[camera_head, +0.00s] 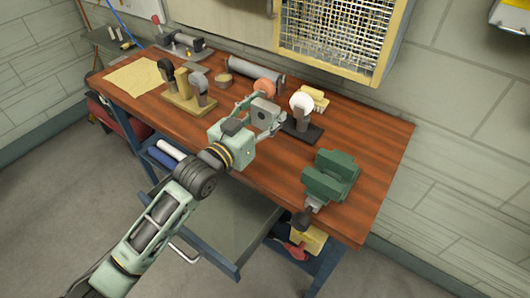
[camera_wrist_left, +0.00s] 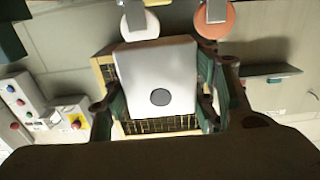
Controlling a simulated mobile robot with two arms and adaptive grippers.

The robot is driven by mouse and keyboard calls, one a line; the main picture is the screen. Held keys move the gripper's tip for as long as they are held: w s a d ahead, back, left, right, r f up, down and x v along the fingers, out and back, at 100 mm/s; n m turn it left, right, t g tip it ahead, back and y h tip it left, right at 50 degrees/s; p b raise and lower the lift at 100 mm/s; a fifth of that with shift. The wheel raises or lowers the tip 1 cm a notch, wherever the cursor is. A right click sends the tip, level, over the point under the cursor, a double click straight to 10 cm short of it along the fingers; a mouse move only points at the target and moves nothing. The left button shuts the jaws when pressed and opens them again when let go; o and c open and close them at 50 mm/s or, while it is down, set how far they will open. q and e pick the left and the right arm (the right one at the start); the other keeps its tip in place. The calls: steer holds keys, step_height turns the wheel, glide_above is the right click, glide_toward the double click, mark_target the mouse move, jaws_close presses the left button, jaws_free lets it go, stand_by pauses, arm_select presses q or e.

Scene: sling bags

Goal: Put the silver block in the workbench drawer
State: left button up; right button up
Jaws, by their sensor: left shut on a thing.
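My left gripper (camera_head: 259,107) is shut on the silver block (camera_head: 265,113), a squarish grey piece with a dark round hole, above the middle of the workbench (camera_head: 380,130). In the left wrist view the silver block (camera_wrist_left: 156,78) sits between the two fingers of my left gripper (camera_wrist_left: 157,105). The workbench drawer (camera_head: 225,220) is pulled open below the front edge of the bench, and the part of its inside that shows looks empty. My left forearm crosses in front of its left part. My right gripper is not in view.
A green vise (camera_head: 330,177) stands at the bench's right end. A stand with a white disc (camera_head: 302,104) and an orange disc (camera_head: 265,86) are close behind the gripper. A wooden block with tools (camera_head: 188,95) stands left. A mesh-front cabinet (camera_head: 335,35) hangs behind.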

arm_select(q)
step_height(320, 180, down, 10)
steer(key=shift+r+p, duration=0.25)
steer(key=shift+p, duration=0.2)
steer(key=shift+f, duration=0.25)
steer(key=o, duration=1.5)
steer(key=shift+s, duration=0.1)
steer(key=shift+c, duration=0.2)
